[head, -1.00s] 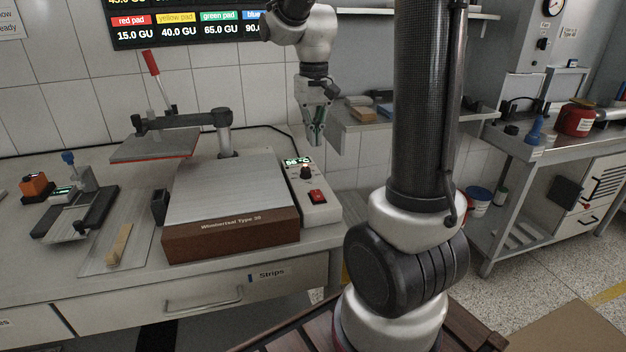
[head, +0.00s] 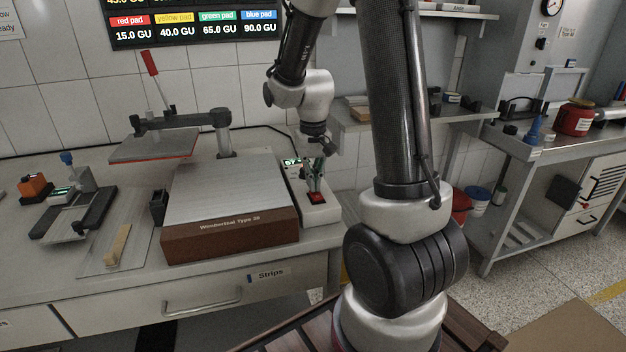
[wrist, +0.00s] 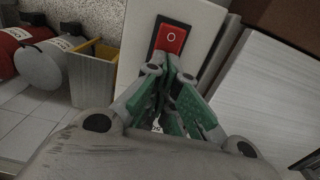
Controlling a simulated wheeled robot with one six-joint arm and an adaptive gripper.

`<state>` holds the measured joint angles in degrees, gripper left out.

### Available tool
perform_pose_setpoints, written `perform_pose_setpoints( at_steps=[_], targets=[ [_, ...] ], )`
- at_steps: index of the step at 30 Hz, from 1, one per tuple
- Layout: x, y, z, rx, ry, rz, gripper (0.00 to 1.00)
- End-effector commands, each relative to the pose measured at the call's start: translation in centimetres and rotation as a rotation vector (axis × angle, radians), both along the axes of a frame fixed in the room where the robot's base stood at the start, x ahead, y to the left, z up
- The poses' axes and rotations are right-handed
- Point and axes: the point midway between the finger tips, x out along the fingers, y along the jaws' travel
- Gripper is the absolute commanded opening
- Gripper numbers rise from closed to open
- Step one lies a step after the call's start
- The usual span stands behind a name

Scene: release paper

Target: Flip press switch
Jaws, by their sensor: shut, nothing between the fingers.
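The press switch (head: 317,197) is a red rocker in a black frame on the white control box (head: 322,214) at the right side of the press. In the wrist view the red rocker (wrist: 171,38) shows a white "O" mark, just beyond my fingertips. My gripper (head: 315,186) is shut and empty, pointing down right over the switch. Its green-padded fingers (wrist: 168,78) are together in the wrist view. I cannot tell whether the tips touch the rocker. The knob on the box is hidden behind my gripper, and the green display (head: 292,162) is partly covered.
The press has a brown base (head: 230,236) with a metal plate and a raised swing arm (head: 180,122) with a red-tipped lever. A wooden block (head: 117,245) and a small fixture (head: 75,205) stand at left. A shelf (head: 400,119) is behind my arm.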

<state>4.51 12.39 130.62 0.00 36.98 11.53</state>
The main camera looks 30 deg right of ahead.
Motion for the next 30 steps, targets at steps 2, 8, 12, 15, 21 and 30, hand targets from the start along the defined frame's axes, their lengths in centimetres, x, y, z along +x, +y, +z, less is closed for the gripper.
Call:
perform_pose_setpoints(
  at_steps=[2,8,12,15,21,30],
  targets=[
    [0.0,0.0,0.0,0.0,0.0,0.0,0.0],
    [0.2,-0.1,-0.6,0.014,0.051,-0.002,0.0],
    [0.2,-0.1,-0.6,0.017,0.062,-0.001,0.0],
    [0.2,-0.1,-0.6,0.017,0.062,-0.001,0.0],
    [0.2,-0.1,-0.1,0.016,0.061,0.0,0.0],
    [0.2,-0.1,1.0,0.016,0.061,0.0,0.0]
  ],
)
